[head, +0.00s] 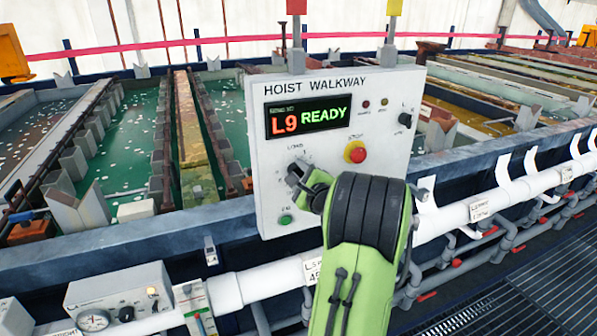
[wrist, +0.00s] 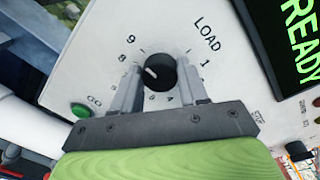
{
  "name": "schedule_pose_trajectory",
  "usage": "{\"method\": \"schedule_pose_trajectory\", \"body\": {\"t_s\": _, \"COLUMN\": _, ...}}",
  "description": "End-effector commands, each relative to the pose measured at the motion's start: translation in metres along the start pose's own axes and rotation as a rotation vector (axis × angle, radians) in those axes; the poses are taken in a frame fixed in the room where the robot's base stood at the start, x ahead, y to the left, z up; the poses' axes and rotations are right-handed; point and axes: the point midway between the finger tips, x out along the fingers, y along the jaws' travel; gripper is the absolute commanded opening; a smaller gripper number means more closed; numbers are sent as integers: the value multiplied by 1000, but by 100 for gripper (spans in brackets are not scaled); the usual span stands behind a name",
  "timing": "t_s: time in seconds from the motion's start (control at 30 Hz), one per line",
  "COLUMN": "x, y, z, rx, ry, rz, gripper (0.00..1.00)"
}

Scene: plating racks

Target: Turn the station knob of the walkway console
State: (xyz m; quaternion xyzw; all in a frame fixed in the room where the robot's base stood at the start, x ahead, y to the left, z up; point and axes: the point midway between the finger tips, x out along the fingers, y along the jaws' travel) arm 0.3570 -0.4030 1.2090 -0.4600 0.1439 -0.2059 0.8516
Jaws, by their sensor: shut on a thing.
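The walkway console (head: 380,130) is a white upright panel labelled HOIST WALKWAY. Its display (head: 308,115) reads "L9 READY". The station knob (wrist: 160,72) is a round black knob with a white pointer mark, ringed by LOAD and numbers. In the wrist view the mark faces left, roughly toward 8 or 9; the exact number is unclear. My gripper (head: 300,178) is at the panel's lower left, and in the wrist view its two fingers (wrist: 160,78) are shut on the knob from both sides. In the head view my gripper mostly hides the knob.
A red stop button (head: 355,152) on a yellow base is right of the knob, and a green button (head: 285,219) sits below it. A smaller black knob (head: 404,119) is at the upper right. White pipes (head: 460,215) run in front; tanks lie behind.

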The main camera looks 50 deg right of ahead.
Motion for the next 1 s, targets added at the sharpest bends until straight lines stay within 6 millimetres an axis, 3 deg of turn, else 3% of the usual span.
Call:
{"method": "schedule_pose_trajectory", "body": {"t_s": 0.6, "x": 0, "y": 2, "z": -2, "rx": 42, "ry": 1, "rz": 4, "gripper": 13}}
{"method": "schedule_pose_trajectory", "body": {"t_s": 0.63, "x": 0, "y": 2, "z": -2, "rx": 42, "ry": 1, "rz": 4, "gripper": 46}}
{"method": "schedule_pose_trajectory", "body": {"t_s": 0.7, "x": 0, "y": 1, "z": -2, "rx": 42, "ry": 0, "rz": 3, "gripper": 57}}
{"method": "schedule_pose_trajectory", "body": {"t_s": 0.8, "x": 0, "y": 1, "z": -1, "rx": 41, "ry": 0, "rz": 3, "gripper": 69}}
{"method": "schedule_pose_trajectory", "body": {"t_s": 1.0, "x": 0, "y": 0, "z": -1, "rx": 39, "ry": -1, "rz": 1, "gripper": 69}}
